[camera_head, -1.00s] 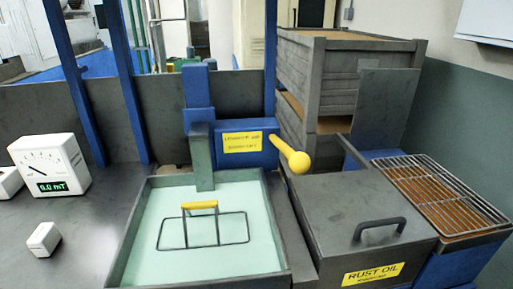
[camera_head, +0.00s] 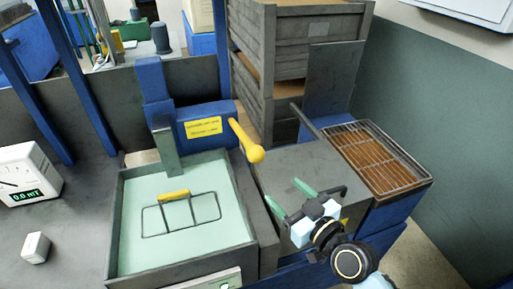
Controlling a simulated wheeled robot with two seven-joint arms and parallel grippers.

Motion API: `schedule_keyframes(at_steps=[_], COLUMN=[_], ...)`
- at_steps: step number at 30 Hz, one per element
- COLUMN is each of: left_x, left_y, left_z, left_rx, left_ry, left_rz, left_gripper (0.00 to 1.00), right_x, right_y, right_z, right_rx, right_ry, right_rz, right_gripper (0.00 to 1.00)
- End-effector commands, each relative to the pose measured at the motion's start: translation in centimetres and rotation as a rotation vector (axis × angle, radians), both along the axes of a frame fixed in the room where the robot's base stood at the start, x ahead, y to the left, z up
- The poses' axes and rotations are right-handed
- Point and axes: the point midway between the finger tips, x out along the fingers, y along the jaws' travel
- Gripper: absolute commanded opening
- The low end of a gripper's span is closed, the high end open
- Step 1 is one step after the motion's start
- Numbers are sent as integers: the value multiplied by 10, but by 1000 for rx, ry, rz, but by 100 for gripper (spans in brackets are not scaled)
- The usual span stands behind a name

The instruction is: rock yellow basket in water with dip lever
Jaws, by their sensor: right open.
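The basket (camera_head: 180,214) is a dark wire frame with a yellow grip bar on top. It sits in the pale green water (camera_head: 150,250) of a square grey tank, and its lower part is hidden under the surface. The dip lever (camera_head: 246,142) is yellow with a round knob and sticks out from a blue labelled box (camera_head: 203,121) behind the tank. My right gripper (camera_head: 280,188) is open and empty, its two green fingers pointing up and left. It is below and right of the lever knob, apart from it, over the dark oil box. My left gripper is not in view.
A rust oil box (camera_head: 300,165) with a dark handle stands right of the tank, partly behind my right gripper. A wire rack (camera_head: 376,158) lies farther right. Grey crates (camera_head: 290,50) rise behind. A white meter (camera_head: 28,172) and small white block (camera_head: 36,247) stand left.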

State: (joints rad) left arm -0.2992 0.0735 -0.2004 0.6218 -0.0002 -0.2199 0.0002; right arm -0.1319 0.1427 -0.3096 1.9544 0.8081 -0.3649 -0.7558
Motion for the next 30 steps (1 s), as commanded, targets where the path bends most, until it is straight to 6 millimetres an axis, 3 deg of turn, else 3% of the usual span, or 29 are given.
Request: schedule_keyframes(at_steps=[1, 5, 21, 30], left_x=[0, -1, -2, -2], left_y=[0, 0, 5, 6], left_z=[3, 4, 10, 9], left_rx=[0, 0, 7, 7], left_ry=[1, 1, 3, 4], left_rz=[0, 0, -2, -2], left_gripper=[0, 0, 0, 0], right_x=[3, 11, 94, 116], right_y=[2, 6, 60, 74], right_z=[14, 26, 25, 24], right_rx=[11, 28, 27, 25], right_ry=[-33, -67, -64, -64], right_rz=[0, -4, -4, -5], right_gripper=[64, 64, 64, 64])
